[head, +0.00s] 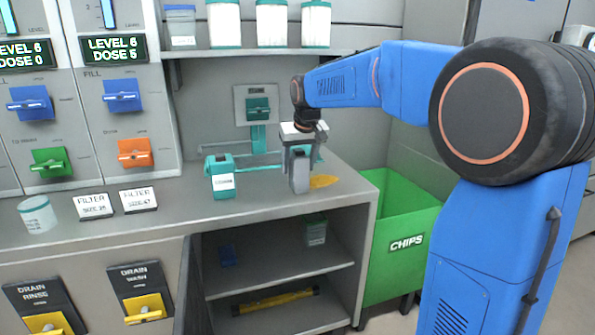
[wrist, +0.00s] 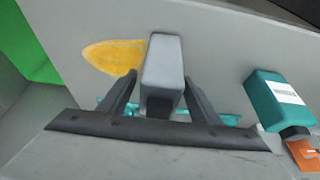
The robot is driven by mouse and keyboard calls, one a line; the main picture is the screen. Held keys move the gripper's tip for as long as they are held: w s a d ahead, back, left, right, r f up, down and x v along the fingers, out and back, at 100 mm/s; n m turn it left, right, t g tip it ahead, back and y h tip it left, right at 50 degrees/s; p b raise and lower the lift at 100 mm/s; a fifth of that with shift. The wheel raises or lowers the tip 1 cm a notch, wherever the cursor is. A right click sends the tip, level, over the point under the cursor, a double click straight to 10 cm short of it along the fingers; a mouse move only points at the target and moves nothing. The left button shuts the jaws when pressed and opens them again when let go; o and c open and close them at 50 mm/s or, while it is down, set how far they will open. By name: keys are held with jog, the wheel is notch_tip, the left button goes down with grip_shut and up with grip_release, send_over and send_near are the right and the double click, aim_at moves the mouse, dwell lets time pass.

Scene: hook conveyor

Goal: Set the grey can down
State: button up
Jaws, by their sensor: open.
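The grey can (head: 299,175) is a plain boxy block standing upright on the grey bench top (head: 262,198). In the wrist view the grey can (wrist: 165,62) sits between the two dark fingers of my gripper (wrist: 161,88). The fingers are open, with a small gap visible on each side of the can. In the head view my gripper (head: 298,150) is directly above and around the can's upper part. The can's lower end appears to rest on the bench; its far side is hidden.
A teal can with a white label (head: 221,181) stands left of the grey can. A yellow patch (head: 323,181) lies on the bench beside it. A green chips bin (head: 400,215) stands right of the bench. Labelled filter cards (head: 138,199) and a pale cup (head: 37,214) are farther left.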

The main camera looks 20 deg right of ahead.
jog(key=v, duration=0.9)
jog(key=shift+r, duration=0.1)
